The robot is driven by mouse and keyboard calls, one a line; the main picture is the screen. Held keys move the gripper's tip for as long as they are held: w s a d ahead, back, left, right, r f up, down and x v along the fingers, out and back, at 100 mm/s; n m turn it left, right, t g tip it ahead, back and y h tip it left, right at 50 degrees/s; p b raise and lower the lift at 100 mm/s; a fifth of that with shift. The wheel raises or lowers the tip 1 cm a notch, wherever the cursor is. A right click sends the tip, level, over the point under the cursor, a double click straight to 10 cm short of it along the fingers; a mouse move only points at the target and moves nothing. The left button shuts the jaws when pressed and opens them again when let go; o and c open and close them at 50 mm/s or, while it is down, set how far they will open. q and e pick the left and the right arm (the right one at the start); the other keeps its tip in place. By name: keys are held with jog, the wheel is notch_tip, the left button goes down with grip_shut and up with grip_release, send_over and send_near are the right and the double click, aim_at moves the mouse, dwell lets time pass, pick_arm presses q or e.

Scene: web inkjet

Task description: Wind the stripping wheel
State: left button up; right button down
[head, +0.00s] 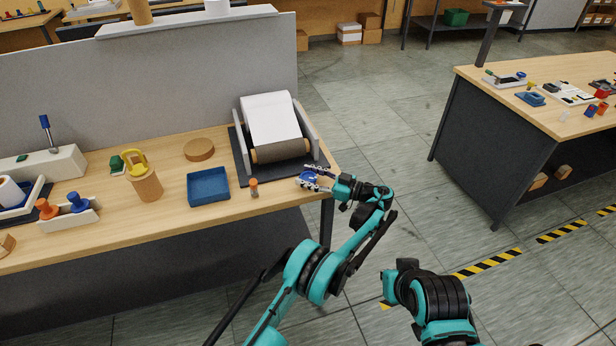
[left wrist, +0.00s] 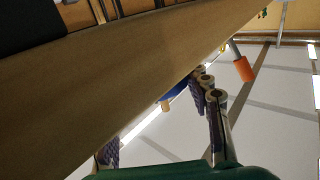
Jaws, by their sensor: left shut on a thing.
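The web unit on the bench holds a wide white sheet (head: 272,117) that runs down to a brown roller (head: 281,150) between two grey side plates. A small blue wheel (head: 307,176) sits at the unit's front right corner, near the bench edge. My left gripper (head: 311,178) is closed around this blue part, which it partly hides. In the left wrist view the blue wheel (left wrist: 176,93) shows only in part, with a short wooden peg below it, between my left gripper's fingers (left wrist: 165,120). My right gripper is out of view; only a teal and black part of that arm shows.
A blue tray (head: 208,186), a small orange-topped item (head: 254,188), a round wooden disc (head: 199,150) and a wooden cup (head: 146,184) stand left of the unit. A second bench (head: 540,100) with small items stands at the right. The floor between the benches is clear.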

aim_at(307, 176)
pick_arm(q)
jog(key=shift+n+g+y, duration=0.3)
jog(key=shift+n+g, duration=0.1)
jog(key=shift+g, duration=0.2)
jog(key=o, duration=1.2)
jog(key=shift+a, duration=0.1)
jog(key=shift+c, duration=0.2)
jog(key=shift+r, duration=0.15)
notch_tip(307, 176, up, 10)
jog(key=shift+f, duration=0.1)
